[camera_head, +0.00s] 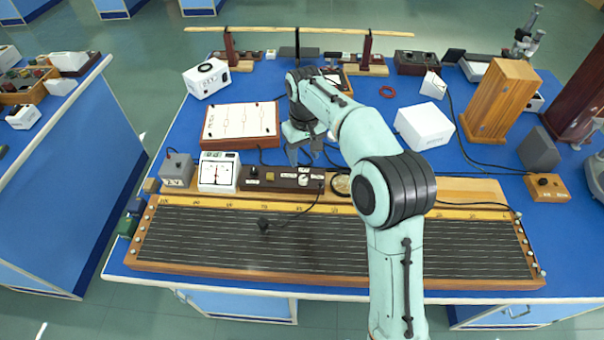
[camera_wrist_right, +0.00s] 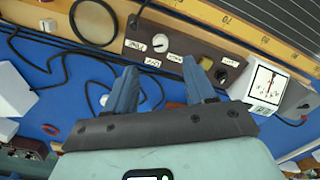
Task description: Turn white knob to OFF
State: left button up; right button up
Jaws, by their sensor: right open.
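The white knob (camera_head: 303,178) sits on a dark brown switch box (camera_head: 278,182) with small white labels, behind the long wire board. In the right wrist view the white knob (camera_wrist_right: 160,43) lies beyond my fingertips, with labels around it too small to read surely. My right gripper (camera_head: 305,158) is open, fingers pointing down, just behind the switch box. In the right wrist view its two blue fingers (camera_wrist_right: 163,75) are apart with nothing between them, and they do not appear to touch the knob. My left gripper is out of view.
A white meter (camera_head: 219,173) and a grey box (camera_head: 177,170) stand left of the switch box. A dark knob (camera_head: 253,171) is on its left part. The wire board (camera_head: 190,262) lies in front. A white box (camera_head: 424,127) stands right of my arm.

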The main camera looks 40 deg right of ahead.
aim_at(303, 178)
notch_tip(303, 178, down, 9)
jog(key=shift+w+f+b, duration=0.15)
jog(key=shift+b, duration=0.45)
grip_shut()
